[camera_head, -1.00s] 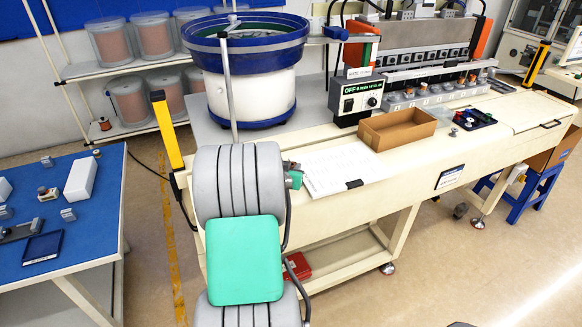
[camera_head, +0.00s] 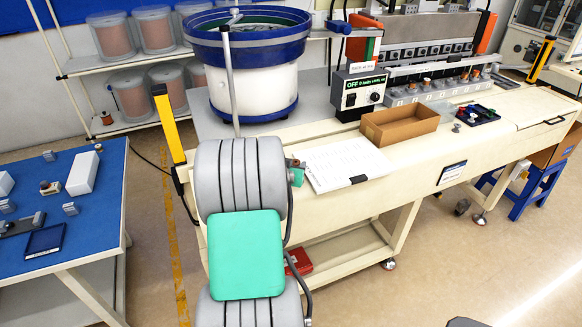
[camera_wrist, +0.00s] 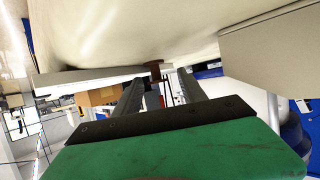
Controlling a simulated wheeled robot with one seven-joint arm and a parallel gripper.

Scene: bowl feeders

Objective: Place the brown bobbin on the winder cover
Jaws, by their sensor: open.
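My gripper (camera_head: 293,163) is small in the head view, beside the left end of the white sheet on the bench, mostly behind my arm. In the wrist view its two dark fingers (camera_wrist: 158,82) stand apart. A small brown piece (camera_wrist: 154,67) shows between and beyond the fingertips; I cannot tell if it is the brown bobbin, and no contact is clear. One brown bobbin (camera_head: 49,188) stands on the blue table at left. I cannot make out which part is the winder cover.
The bench carries a blue-rimmed bowl feeder (camera_head: 252,70), a control box (camera_head: 361,95), an open cardboard box (camera_head: 400,126), a white sheet (camera_head: 338,163) and a dark tray (camera_head: 478,114). A yellow post (camera_head: 169,125) stands at its left end. Floor is clear between bench and blue table (camera_head: 95,215).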

